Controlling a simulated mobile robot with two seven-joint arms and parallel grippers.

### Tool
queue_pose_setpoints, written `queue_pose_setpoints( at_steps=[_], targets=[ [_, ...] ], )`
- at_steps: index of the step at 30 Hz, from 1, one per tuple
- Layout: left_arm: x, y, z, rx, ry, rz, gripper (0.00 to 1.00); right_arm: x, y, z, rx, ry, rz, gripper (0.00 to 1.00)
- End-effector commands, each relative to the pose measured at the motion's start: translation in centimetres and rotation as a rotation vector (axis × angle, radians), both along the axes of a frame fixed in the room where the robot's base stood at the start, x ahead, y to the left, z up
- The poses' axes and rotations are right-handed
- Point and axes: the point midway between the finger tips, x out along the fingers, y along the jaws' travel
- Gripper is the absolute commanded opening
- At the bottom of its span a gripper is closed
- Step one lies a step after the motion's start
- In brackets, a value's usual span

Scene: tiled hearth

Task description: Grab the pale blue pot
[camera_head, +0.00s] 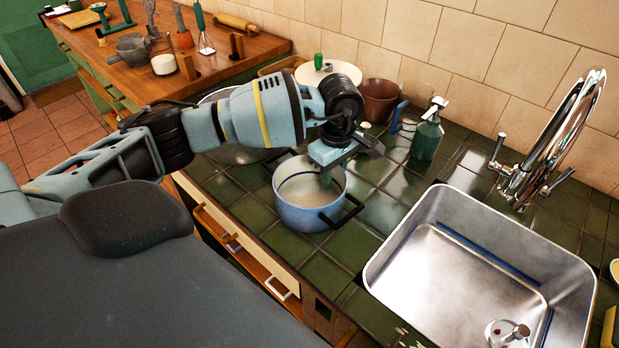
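The pale blue pot (305,214) stands upright on the green tiled counter, left of the sink. Its inside is light, and a dark handle sticks out at its right front. My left gripper (332,176) is above the far right part of the pot, pointing down. One finger reaches down past the rim into the pot opening. The other finger is not clear, so I cannot tell how wide the jaws are or whether they touch the rim. My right gripper is not in view.
A steel sink (488,262) with a tall chrome tap (553,140) lies to the right. A green soap bottle (427,138), a brown pot (380,98) and a white round plate (328,74) stand behind. A wooden counter (215,64) with utensils is at the back left.

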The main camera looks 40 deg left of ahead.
Motion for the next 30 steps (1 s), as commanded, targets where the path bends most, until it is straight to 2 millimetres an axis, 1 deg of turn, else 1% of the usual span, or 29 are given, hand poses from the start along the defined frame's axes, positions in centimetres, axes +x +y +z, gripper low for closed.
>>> queue_pose_setpoints(
  at_steps=[3, 8, 15, 30],
  targets=[
    [0.0, 0.02, -0.4, 0.0, 0.0, 0.0, 0.29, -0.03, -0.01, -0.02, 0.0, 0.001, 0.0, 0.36],
    [0.01, 0.01, -0.38, 0.0, 0.0, 0.0, 0.29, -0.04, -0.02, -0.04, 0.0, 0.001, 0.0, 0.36],
    [0.01, 0.01, -0.35, 0.0, -0.001, 0.0, 0.0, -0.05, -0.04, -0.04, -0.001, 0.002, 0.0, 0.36],
    [0.06, 0.0, -0.26, -0.001, -0.003, 0.0, 0.0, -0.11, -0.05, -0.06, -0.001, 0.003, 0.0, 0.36]
  ],
)
